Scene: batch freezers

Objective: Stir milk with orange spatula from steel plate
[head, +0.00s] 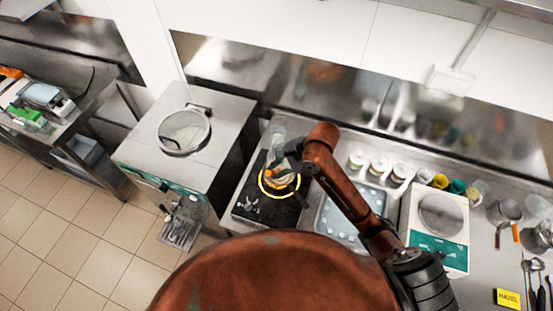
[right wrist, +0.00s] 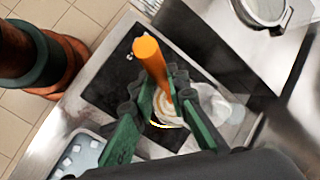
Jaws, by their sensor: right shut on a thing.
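My right gripper (head: 284,169) is low over the black plate at the counter's left end. In the right wrist view its green fingers (right wrist: 165,90) are shut on the orange spatula (right wrist: 150,58), whose thick handle sticks up between them. Below the fingers is a round vessel with a pale, milk-like swirl (right wrist: 177,104), ringed by a yellow outline; it also shows in the head view (head: 279,184). The spatula's lower end is hidden by the fingers, so I cannot tell how deep it sits. My left gripper is not in view.
The vessel stands on the black plate (head: 262,208). A clear jug (head: 278,128) stands behind it. A batch freezer (head: 150,160) is to the left. To the right are a tray (head: 338,222), several small cups (head: 378,164) and a scale (head: 438,250). The back wall is close.

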